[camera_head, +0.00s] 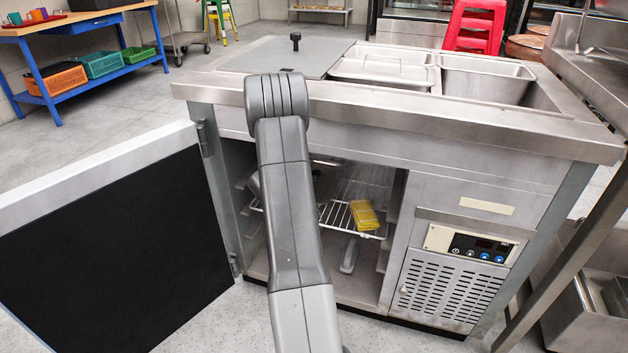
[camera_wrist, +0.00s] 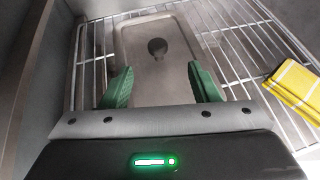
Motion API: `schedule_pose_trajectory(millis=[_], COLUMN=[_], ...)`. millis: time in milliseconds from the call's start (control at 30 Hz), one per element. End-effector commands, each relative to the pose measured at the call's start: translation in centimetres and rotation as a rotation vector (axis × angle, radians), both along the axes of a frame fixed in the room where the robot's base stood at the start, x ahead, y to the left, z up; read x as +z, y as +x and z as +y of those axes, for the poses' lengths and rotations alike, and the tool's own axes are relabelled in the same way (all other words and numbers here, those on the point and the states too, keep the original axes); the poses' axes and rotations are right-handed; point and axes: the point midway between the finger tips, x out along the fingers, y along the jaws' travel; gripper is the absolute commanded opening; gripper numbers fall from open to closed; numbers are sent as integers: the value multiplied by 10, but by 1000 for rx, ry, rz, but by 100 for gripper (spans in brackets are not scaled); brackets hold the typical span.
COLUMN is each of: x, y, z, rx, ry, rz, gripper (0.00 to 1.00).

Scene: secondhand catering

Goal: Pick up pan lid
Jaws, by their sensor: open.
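A steel rectangular pan lid (camera_wrist: 135,42) with a dark round knob (camera_wrist: 157,47) lies on a wire shelf (camera_wrist: 230,45) inside the cabinet, in the wrist view. My gripper (camera_wrist: 160,67) has its green fingers spread wide, one near each long side of the lid. The knob is ahead, roughly centred between the fingers, and nothing is held. The lid's near end is hidden behind the gripper body. In the head view my arm reaches into the cabinet and hides the gripper and most of the lid's place.
The cabinet door (camera_head: 100,250) stands open at left. The steel counter (camera_head: 400,113) overhangs the opening. A control panel (camera_head: 478,247) is at right.

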Motion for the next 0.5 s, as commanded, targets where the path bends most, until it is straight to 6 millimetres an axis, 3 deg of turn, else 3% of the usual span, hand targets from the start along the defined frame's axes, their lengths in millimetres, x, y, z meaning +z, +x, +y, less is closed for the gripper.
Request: schedule_pose_trajectory(millis=[200, 500], x=[-19, -33], y=[31, 52], z=[-17, -26], rx=[-2, 0], ry=[1, 0], rz=[-1, -1], gripper=[55, 55])
